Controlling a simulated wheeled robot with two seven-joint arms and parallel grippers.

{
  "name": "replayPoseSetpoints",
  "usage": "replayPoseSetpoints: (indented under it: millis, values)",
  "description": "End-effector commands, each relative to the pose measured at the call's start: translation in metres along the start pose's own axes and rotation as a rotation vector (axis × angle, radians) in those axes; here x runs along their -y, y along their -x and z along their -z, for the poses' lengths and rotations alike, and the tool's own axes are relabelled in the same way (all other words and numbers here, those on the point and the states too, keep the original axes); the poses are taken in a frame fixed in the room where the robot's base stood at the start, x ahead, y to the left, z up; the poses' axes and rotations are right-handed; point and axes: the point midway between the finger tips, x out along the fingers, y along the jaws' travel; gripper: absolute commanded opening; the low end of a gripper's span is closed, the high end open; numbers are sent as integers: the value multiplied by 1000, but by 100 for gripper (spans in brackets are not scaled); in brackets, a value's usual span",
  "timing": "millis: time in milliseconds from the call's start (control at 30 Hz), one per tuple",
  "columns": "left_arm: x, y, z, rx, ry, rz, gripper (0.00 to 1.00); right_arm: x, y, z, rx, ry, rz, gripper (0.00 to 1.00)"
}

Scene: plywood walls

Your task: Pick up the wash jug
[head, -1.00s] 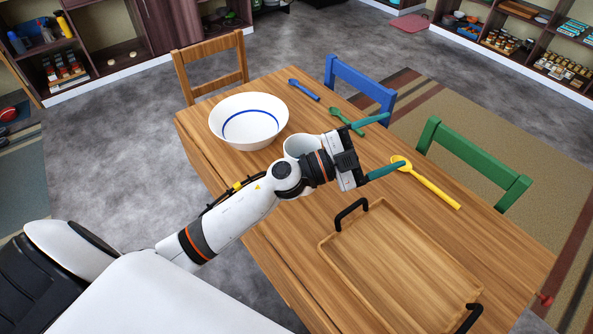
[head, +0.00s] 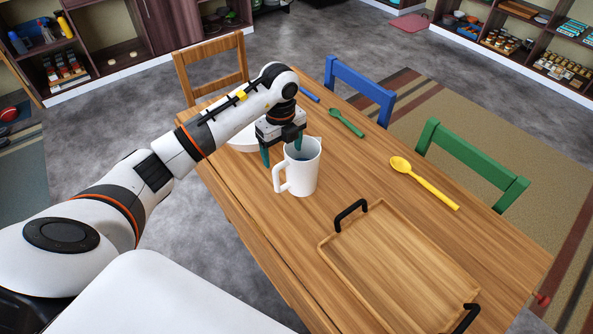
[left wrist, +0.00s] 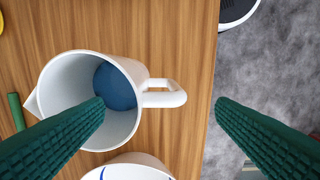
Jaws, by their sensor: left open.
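The white wash jug (head: 307,172) stands upright on the wooden table, its handle (head: 280,177) toward the table's near left edge. In the left wrist view the jug (left wrist: 70,75) shows from above, with something blue at its bottom. My left gripper (head: 282,152) is open and empty, pointing down above the jug. In the left wrist view (left wrist: 160,108) one finger overlaps the jug's mouth and the other lies past the table edge. The handle (left wrist: 165,93) appears between them. I cannot tell whether a finger touches the jug. My right gripper is not in view.
A white bowl (head: 240,143) stands behind my left gripper, partly hidden. A wooden tray (head: 335,245) with black handles lies nearer on the table (head: 365,165). Yellow (head: 430,187), green (head: 347,123) and blue (head: 310,94) spoons lie along the far side, near the chairs.

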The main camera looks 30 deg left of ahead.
Motion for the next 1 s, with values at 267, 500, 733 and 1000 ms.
replayPoseSetpoints:
  millis: [267,500,733,1000]
  values:
    - [0,-29,0,3,-2,0,79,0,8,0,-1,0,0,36]
    - [4,-59,3,5,-2,2,79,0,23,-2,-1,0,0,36]
    - [3,-81,4,3,-4,-2,79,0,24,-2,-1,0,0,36]
    - [2,-81,4,2,-4,-3,68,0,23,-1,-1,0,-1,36]
